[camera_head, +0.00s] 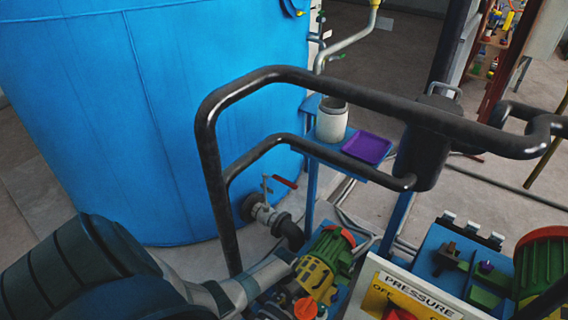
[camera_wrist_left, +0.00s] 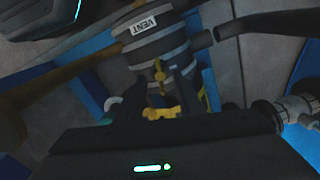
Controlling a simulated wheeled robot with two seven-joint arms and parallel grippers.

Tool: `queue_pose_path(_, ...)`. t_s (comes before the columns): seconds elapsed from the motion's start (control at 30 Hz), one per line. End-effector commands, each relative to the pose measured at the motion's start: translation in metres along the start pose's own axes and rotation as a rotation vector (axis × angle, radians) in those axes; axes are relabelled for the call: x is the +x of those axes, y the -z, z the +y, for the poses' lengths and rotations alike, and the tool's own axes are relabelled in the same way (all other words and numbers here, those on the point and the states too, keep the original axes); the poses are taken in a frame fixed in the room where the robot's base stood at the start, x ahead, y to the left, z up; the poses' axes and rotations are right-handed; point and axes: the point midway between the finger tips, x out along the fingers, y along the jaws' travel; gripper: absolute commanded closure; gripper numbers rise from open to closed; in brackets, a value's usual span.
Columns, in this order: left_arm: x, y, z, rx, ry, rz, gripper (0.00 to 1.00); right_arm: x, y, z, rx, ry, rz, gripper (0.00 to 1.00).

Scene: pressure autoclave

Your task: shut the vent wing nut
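The vent fitting (camera_wrist_left: 158,45) is a ribbed grey cylinder with a white VENT label, at the top middle of the left wrist view. A small yellow wing nut (camera_wrist_left: 160,72) shows on its near side. My left gripper (camera_wrist_left: 163,86) is close to it, its two dark fingers apart on either side of the yellow metal. Another yellow part (camera_wrist_left: 162,113) shows lower between the fingers. I cannot tell whether the fingers touch the nut. In the head view my left arm comes in at the lower left; its fingertips are not clear there. My right gripper is not in view.
A big blue tank (camera_head: 150,110) fills the left. A black tube rail (camera_head: 300,78) crosses in front. Behind it a blue stand holds a white cup (camera_head: 331,122) and a purple tray (camera_head: 367,147). A green motor (camera_head: 333,247) and a PRESSURE panel (camera_head: 415,296) are at the bottom.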

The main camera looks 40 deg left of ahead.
Motion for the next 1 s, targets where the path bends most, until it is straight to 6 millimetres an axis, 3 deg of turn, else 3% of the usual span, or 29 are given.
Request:
queue_pose_path(0.23, 0.022, 0.001, -0.001, -0.001, 0.000, 0.000, 0.66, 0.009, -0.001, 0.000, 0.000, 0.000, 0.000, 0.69)
queue_pose_path(0.67, 0.026, 0.000, 0.000, -0.001, 0.000, 0.000, 0.66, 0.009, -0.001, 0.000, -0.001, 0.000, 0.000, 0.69)
queue_pose_path(0.8, 0.026, 0.000, 0.000, -0.001, 0.000, 0.000, 0.99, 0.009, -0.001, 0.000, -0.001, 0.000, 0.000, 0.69)
queue_pose_path(1.0, 0.026, 0.000, 0.000, 0.001, 0.000, 0.000, 1.00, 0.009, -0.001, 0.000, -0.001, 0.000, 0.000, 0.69)
